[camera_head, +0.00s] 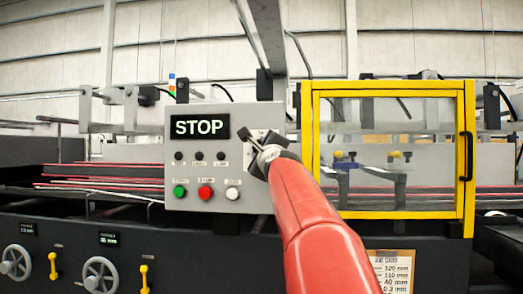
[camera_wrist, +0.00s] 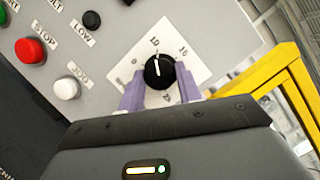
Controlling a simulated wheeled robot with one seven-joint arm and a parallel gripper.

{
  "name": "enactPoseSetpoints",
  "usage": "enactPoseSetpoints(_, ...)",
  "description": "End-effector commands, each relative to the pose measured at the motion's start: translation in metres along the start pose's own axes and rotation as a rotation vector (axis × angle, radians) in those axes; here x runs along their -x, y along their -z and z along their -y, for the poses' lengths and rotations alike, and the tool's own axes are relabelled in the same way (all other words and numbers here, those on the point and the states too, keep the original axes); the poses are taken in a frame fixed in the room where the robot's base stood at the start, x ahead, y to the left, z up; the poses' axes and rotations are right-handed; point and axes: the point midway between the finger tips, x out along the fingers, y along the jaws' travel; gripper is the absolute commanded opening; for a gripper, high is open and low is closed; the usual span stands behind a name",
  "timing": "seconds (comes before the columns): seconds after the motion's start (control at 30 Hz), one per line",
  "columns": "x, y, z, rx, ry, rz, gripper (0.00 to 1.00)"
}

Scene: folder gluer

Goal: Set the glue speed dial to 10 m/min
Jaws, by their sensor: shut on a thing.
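The black speed dial (camera_wrist: 159,71) sits on a tilted white scale plate (camera_wrist: 185,63) in the wrist view. Its white pointer line points up toward the mark that reads 10. Other marks stand around it, partly hard to read. My gripper (camera_wrist: 159,88) has its two pale purple fingers on either side of the knob and is shut on it. In the head view my gripper (camera_head: 266,150) is at the right part of the grey control panel (camera_head: 225,150) and hides most of the dial.
The panel has a STOP display (camera_head: 200,126), small black knobs and green (camera_head: 180,191), red (camera_head: 206,192) and white (camera_head: 232,193) buttons left of the dial. A yellow-framed guard door (camera_head: 308,150) stands close on the right. Handwheels (camera_head: 100,274) are at the lower left.

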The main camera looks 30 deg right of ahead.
Motion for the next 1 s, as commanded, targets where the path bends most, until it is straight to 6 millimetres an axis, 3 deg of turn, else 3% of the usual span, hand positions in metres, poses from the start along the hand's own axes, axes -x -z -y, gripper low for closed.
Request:
enactPoseSetpoints(0.03, 0.000, -0.001, -0.001, -0.001, -0.002, 0.001, 0.35)
enactPoseSetpoints(0.2, 0.000, 0.000, -0.001, -0.001, -0.001, 0.001, 0.55)
enactPoseSetpoints(0.53, 0.005, 0.000, -0.001, -0.002, 0.000, 0.001, 0.55)
enactPoseSetpoints(1.0, 0.073, 0.000, -0.001, -0.002, -0.001, 0.002, 0.55)
